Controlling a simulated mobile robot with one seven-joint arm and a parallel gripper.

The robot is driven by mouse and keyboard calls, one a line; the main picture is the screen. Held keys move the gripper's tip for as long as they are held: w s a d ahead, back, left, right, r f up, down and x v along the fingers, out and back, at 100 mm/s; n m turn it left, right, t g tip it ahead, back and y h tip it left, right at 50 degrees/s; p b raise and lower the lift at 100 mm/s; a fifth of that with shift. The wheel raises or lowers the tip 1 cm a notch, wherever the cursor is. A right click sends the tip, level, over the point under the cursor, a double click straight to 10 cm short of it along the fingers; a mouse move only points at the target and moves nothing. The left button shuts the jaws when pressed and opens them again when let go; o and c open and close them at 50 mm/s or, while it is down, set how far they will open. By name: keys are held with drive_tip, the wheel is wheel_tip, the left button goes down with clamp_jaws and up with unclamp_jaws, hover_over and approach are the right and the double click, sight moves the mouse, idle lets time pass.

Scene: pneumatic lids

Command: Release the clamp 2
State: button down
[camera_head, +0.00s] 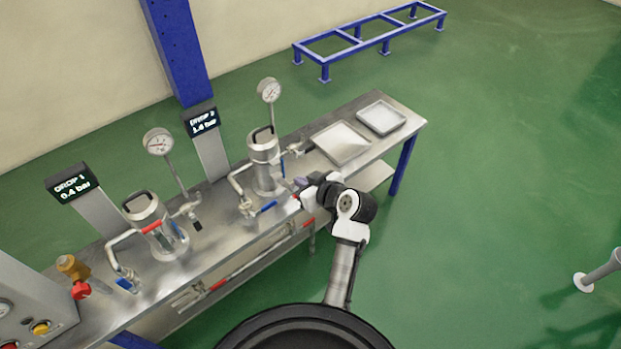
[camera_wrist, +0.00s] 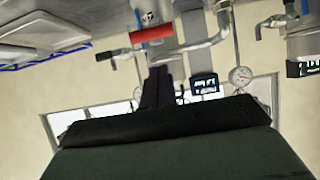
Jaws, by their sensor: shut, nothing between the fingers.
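The second vessel (camera_head: 263,165), a steel pot with a black top handle, stands on the bench below the DROP 2 display (camera_head: 201,121). In the wrist view, which is upside down, a red grip (camera_wrist: 152,34) shows near this vessel (camera_wrist: 194,28); it looks like the handle of clamp 2. In the head view my gripper and wrist hide most of that handle. My gripper (camera_head: 297,186) is at the right front of the vessel. Its fingers (camera_wrist: 158,85) are shut and empty, pointing toward the red grip with a visible gap. The display reads about 1.4 bar, blurred.
The first vessel (camera_head: 155,225) stands to the left, with a red handle and the DROP 1 display (camera_head: 73,185). A blue valve handle (camera_head: 267,207) lies close to my gripper. Gauges (camera_head: 269,90) rise behind. Two trays (camera_head: 342,143) lie on the right of the bench (camera_head: 408,124).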

drive_tip(key=shift+s+d+f, duration=0.1)
drive_tip(key=shift+s+f, duration=0.05)
drive_tip(key=shift+f, duration=0.45)
drive_tip(key=shift+s+d+f, duration=0.1)
drive_tip(key=shift+f, duration=0.45)
